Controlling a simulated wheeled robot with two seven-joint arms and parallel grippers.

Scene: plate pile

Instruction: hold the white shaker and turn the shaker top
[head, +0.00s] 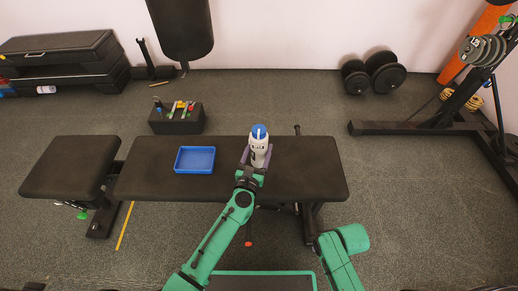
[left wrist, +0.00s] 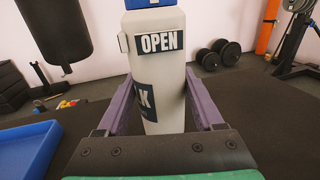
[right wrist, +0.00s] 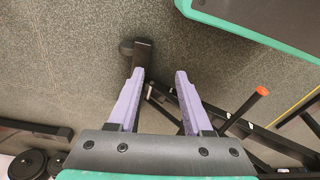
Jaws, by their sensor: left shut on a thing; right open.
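The white shaker (head: 258,148) stands upright over the black bench, with its blue shaker top (head: 259,131) on it. My left gripper (head: 256,159) is shut on the shaker's body. In the left wrist view the white shaker (left wrist: 160,70) fills the space between the purple fingers and shows an "OPEN" label; the blue top (left wrist: 150,4) is cut off by the upper edge. My right gripper (right wrist: 158,80) is open and empty in the right wrist view, with floor and bench frame beyond it. Its fingers are not visible in the head view.
A blue tray (head: 195,160) lies on the bench (head: 310,170), left of the shaker. A black block with colourful items (head: 177,118) stands on the floor behind. Dumbbells (head: 373,74) and a weight rack (head: 420,127) are at the right. The bench's right end is clear.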

